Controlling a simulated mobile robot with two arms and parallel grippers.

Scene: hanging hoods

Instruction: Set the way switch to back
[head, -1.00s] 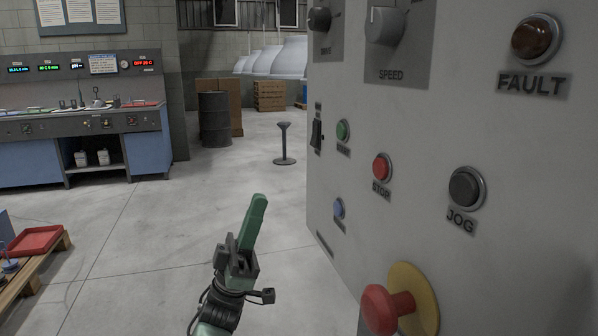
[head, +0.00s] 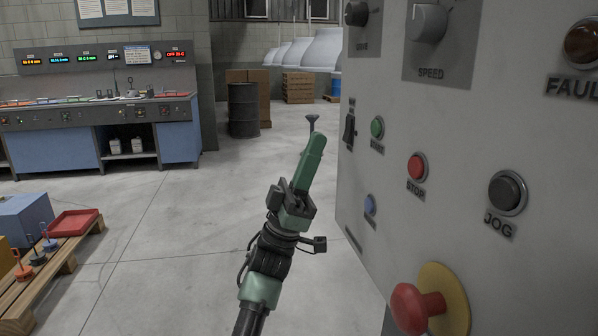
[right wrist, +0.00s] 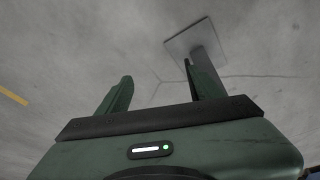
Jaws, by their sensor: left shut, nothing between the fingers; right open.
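My left gripper (head: 314,146) is shut and empty, its green fingers pointing up and away, in front of the left edge of the grey control panel (head: 455,150). A black rocker switch (head: 349,128) sits near that edge, just right of the fingertips in the picture; I see no contact. A small black rotary knob (head: 357,13) is above it, its label not clearly readable. I cannot tell from the labels which one is the way switch, or its setting. My right gripper (right wrist: 158,75) is open and empty in the right wrist view, over the grey floor.
A pallet (head: 60,265) stands at left. The floor between is clear.

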